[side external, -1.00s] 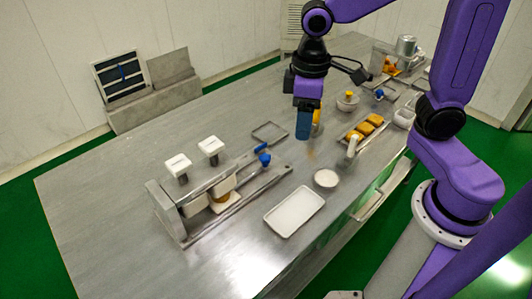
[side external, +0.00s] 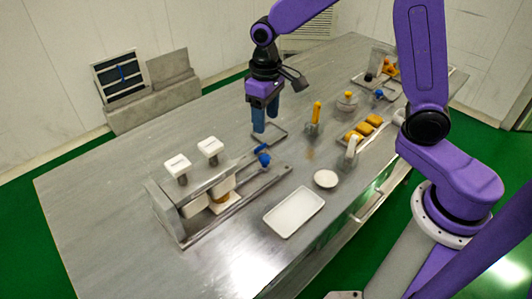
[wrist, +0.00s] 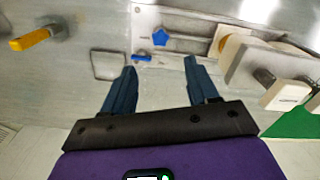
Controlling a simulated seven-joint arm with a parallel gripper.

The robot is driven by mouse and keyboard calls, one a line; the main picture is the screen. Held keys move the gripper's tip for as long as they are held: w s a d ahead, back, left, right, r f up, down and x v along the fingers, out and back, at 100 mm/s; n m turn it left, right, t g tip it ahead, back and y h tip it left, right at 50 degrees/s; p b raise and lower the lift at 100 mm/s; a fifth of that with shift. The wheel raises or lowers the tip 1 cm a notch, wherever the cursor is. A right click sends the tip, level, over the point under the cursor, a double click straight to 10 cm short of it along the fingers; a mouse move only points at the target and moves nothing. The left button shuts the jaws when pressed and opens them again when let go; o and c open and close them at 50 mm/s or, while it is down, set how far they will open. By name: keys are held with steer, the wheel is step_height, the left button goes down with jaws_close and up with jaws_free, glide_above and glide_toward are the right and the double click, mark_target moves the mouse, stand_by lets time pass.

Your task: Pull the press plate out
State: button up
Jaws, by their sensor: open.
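The encrusting machine is a low metal frame (side external: 168,212) at the left of the table in the side view, with two white square knobs (side external: 178,165) on top. Inside it a pale plate (side external: 228,203) lies under a round tan piece; I cannot tell for certain which part is the press plate. A blue star knob (side external: 264,161) and a small blue handle (side external: 254,152) are at its right end; they also show in the wrist view as the star knob (wrist: 160,37) and handle (wrist: 141,57). My gripper (side external: 265,125) is open and empty, above and behind this end.
A shallow grey tray (side external: 281,138) lies below and beside my gripper. A white tray (side external: 294,212) and a white bowl (side external: 326,179) stand in front. A yellow-handled tool (side external: 316,112) stands to the right. The table's left part is clear.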

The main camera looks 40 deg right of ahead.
mark_target(266, 157)
step_height(266, 157, down, 13)
steer(key=shift+r, duration=0.1)
stand_by(0.3)
jaws_close()
steer(key=d, duration=1.2)
steer(key=shift+d, duration=0.4)
